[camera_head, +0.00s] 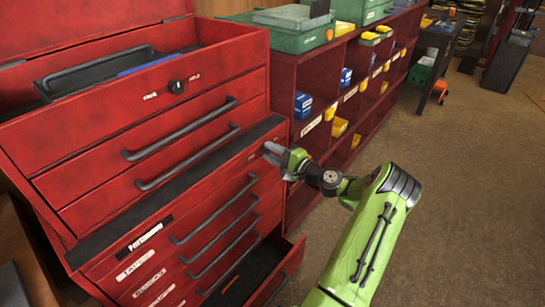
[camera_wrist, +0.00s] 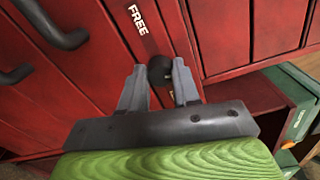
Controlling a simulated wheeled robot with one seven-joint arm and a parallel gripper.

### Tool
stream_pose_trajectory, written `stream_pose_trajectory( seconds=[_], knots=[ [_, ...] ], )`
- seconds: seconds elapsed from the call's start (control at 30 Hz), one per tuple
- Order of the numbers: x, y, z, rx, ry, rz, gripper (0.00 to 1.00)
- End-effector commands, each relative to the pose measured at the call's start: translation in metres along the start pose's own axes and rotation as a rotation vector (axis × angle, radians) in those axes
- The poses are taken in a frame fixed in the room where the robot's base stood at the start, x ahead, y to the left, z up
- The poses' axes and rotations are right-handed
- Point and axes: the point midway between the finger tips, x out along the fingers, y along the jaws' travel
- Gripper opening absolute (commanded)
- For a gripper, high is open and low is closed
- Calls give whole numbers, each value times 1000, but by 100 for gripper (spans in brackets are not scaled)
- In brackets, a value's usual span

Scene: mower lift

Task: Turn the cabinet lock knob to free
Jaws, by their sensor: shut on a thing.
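The red tool cabinet (camera_head: 110,245) stands at the left in the head view. Its black lock knob (camera_wrist: 159,69) shows in the wrist view, beside a white label (camera_wrist: 138,19) reading FREE. My gripper (camera_wrist: 160,78) is shut on this knob, one finger on each side. In the head view my gripper (camera_head: 275,153) is at the right end of the cabinet's upper front edge, and it hides the knob there. The knob's pointer direction cannot be told. Part of another label shows below the knob in the wrist view, mostly covered by the gripper.
A second black knob (camera_head: 176,87) sits on the upper red chest (camera_head: 225,60). A lower cabinet drawer (camera_head: 290,265) stands open below my arm. A red shelf unit (camera_head: 283,95) with coloured bins is just right of the cabinet.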

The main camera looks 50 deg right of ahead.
Motion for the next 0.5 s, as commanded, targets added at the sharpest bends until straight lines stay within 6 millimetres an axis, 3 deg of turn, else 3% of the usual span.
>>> stream_pose_trajectory(
  seconds=[0.5],
  knots=[
    [0,3,0,-214,-1,3,1]
  ],
)
